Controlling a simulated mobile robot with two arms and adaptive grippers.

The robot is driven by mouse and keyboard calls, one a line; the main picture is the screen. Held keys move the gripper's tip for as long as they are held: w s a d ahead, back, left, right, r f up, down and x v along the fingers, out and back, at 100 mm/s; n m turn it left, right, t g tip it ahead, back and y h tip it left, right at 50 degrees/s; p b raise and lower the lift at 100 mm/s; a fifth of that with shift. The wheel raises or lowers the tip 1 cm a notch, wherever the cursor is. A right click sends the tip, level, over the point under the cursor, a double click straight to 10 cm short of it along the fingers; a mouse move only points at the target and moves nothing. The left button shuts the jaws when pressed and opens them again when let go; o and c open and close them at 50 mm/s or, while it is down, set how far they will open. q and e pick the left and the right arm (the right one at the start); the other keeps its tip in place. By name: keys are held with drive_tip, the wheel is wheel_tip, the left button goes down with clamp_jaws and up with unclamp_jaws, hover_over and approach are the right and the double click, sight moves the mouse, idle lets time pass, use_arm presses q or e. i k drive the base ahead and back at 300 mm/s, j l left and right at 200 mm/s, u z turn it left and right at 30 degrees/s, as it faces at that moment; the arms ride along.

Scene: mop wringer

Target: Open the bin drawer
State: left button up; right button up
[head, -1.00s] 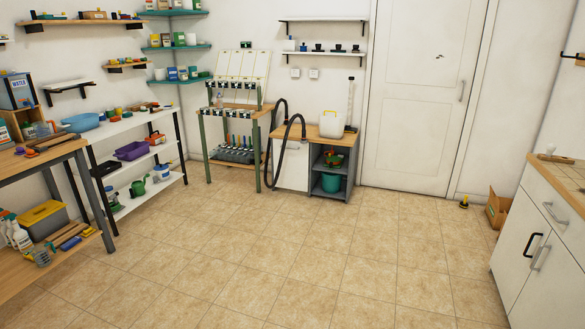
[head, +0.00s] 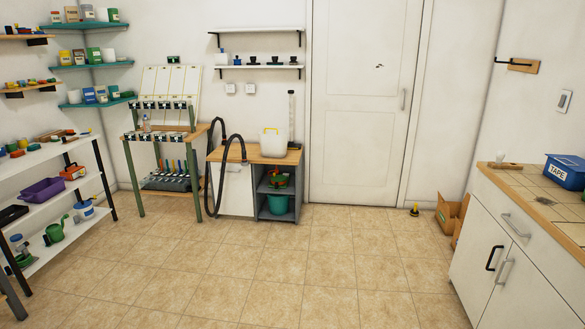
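A white cabinet (head: 480,254) with a wood-edged, tiled top stands at the right. It has a drawer front with a metal handle (head: 515,225) above. Below are two tall fronts side by side, one with a black handle (head: 495,258) and one with a metal handle (head: 505,271). All these fronts look shut. No label shows which one is the bin drawer. A white front (head: 236,191) under the wooden counter at the back also looks shut. Neither of my grippers is in view.
A cardboard box (head: 450,218) stands on the floor beyond the cabinet. A blue TAPE box (head: 565,171) sits on the cabinet top. A white shelf rack (head: 52,187) stands at the left.

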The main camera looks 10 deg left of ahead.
sight(238, 192)
drive_tip(key=i+u, duration=0.35)
drive_tip(key=i, duration=1.85)
drive_tip(key=j, duration=0.1)
